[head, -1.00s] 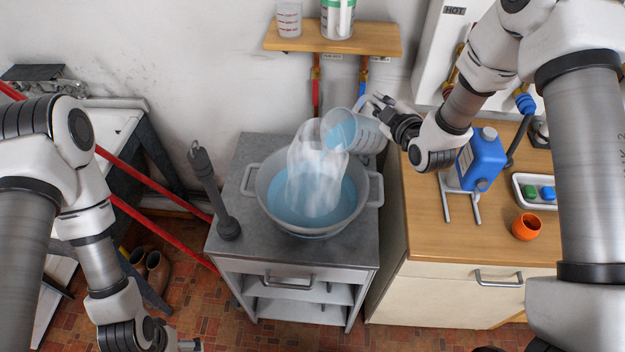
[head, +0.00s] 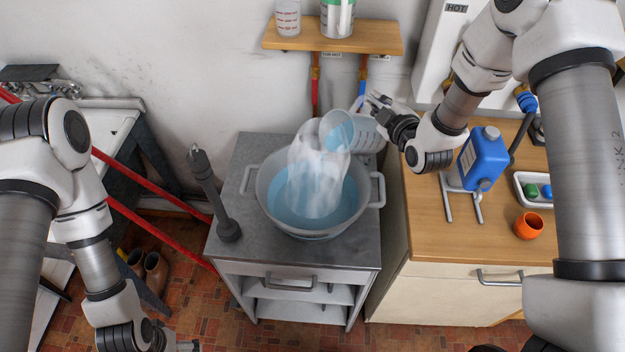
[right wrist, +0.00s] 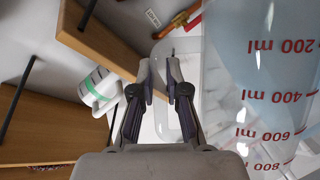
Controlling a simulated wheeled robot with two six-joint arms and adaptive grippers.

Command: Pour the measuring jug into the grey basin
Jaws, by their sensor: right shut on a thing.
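The measuring jug (head: 352,133) is tilted with its mouth to the left, over the right rim of the grey basin (head: 262,199). Bluish water shows inside the jug, and a wide pale stream falls from its mouth into the basin. Blue water (head: 340,212) stands in the basin. My right gripper (head: 378,103) is shut on the jug's handle. In the right wrist view, the jug (right wrist: 270,80) shows red ml marks and the gripper (right wrist: 160,75) is at its handle. My left gripper (head: 185,345) is at the bottom edge, mostly cut off; its jaws are unclear.
The basin stands on a grey cabinet (head: 330,252) beside a dark upright tool (head: 213,195). A wooden counter (head: 440,235) at right bears a blue canister (head: 482,160), an orange cup (head: 528,226) and a white tray (head: 534,202). A wall shelf (head: 385,38) hangs above.

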